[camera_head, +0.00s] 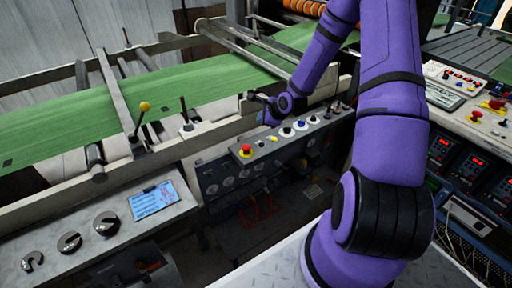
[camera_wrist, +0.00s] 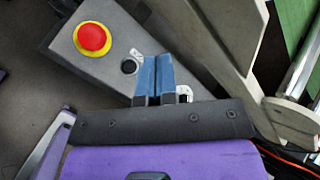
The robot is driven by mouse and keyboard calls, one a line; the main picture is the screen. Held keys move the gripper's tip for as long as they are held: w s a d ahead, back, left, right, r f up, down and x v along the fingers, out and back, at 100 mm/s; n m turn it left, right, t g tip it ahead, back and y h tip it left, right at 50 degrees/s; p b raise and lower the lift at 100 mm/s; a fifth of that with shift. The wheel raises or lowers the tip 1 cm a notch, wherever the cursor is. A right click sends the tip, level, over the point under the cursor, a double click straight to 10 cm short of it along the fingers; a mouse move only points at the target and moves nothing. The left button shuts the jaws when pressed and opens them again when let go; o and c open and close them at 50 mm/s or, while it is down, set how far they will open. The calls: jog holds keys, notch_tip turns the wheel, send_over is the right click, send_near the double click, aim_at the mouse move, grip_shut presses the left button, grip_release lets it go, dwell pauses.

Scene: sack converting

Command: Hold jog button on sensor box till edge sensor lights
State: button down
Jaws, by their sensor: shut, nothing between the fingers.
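A grey button box (camera_head: 262,152) runs along the machine's front in the head view. It carries a red mushroom button (camera_head: 246,149) at its left end and several small buttons to the right. In the wrist view the box (camera_wrist: 65,42) shows the red button on its yellow collar (camera_wrist: 93,38) and a black button (camera_wrist: 129,67). My gripper (camera_wrist: 157,58) has its two blue fingers shut and empty, their tips over the box just right of the black button. Whether they touch a button is hidden. I cannot make out which is the jog button, nor a lit edge sensor.
A green web (camera_head: 150,103) runs across the machine's rails behind the box. A panel with a blue screen (camera_head: 153,200) is at lower left. Control units with red displays (camera_head: 447,148) stand at right.

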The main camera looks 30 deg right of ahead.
aim_at(261, 145)
jog(key=shift+a+f+m, duration=0.15)
jog(key=shift+f+m, duration=0.1)
jog(key=shift+m, duration=0.05)
jog(key=shift+f, duration=4.4)
jog(key=shift+f, duration=0.15)
jog(key=shift+f, duration=0.3)
